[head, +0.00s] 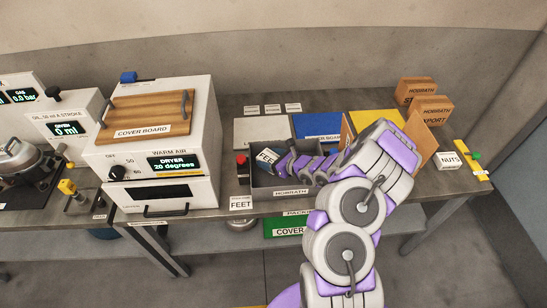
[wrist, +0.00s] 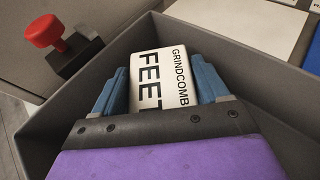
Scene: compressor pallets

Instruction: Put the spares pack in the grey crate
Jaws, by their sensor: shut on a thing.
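The grey crate (head: 263,192), labelled HORRATH, is open-topped and stands on the bench. The pack and fingers are between the crate walls (wrist: 262,85), towards its left end. I cannot tell whether the pack touches the crate floor, as my gripper hides it.
A red button (head: 241,160) stands left of the crate; it is also in the wrist view (wrist: 45,32). A blue mat (head: 318,126) lies behind. Brown cartons (head: 432,108) stand at right, the white dryer (head: 150,150) at left.

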